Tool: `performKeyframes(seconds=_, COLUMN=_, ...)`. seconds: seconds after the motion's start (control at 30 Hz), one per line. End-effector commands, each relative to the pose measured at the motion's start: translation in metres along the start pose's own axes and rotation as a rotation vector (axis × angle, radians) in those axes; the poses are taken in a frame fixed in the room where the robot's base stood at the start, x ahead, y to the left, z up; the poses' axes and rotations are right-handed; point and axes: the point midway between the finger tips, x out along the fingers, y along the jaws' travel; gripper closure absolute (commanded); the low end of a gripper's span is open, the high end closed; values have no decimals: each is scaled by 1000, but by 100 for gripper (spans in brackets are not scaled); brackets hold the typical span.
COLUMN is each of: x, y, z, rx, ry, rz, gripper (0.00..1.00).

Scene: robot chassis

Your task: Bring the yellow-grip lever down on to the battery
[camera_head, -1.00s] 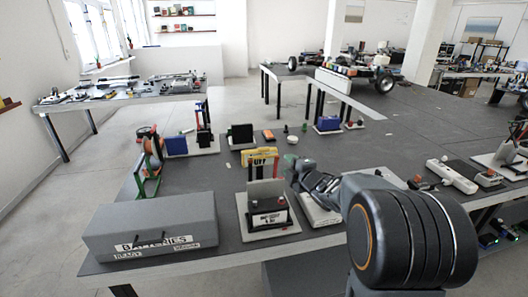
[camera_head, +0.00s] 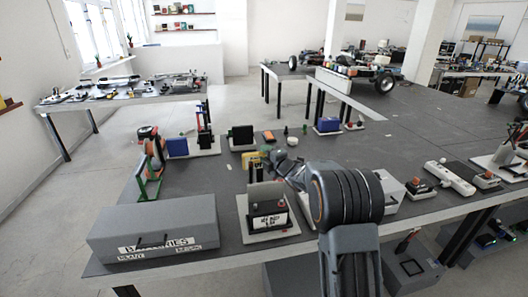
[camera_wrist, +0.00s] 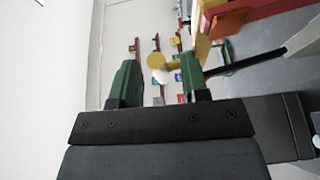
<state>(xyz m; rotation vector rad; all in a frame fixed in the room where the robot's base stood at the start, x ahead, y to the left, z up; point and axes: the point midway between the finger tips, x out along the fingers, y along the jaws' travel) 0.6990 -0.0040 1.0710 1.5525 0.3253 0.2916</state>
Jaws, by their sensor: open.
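A grey upright block with a white label (camera_head: 270,221) stands on a pale base plate (camera_head: 247,234) near the table's front edge. It may be the battery's stand; the battery is not clearly distinguishable. A yellow piece (camera_head: 250,160) shows just behind and above it, partly hidden by my gripper. My gripper (camera_head: 268,163) is above and behind the block. In the wrist view the green fingers (camera_wrist: 160,84) are open and apart. A round yellow end (camera_wrist: 156,61), perhaps the lever's grip, appears between and beyond the fingertips. I cannot tell whether anything touches it.
A grey BATTERIES box (camera_head: 153,226) sits at the left front. A stand with an orange reel and green frame (camera_head: 152,165) is behind it. A power strip (camera_head: 450,178) lies to the right.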

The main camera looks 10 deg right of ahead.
Motion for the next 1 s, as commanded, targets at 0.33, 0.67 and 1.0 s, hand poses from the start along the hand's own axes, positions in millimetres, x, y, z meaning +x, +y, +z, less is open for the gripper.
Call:
performKeyframes(seconds=0.33, x=14, y=0, z=0, rx=0, ry=0, rz=0, gripper=58)
performKeyframes(seconds=0.67, x=14, y=0, z=0, rx=0, ry=0, rz=0, gripper=72)
performKeyframes(seconds=1.0, x=14, y=0, z=0, rx=0, ry=0, rz=0, gripper=100)
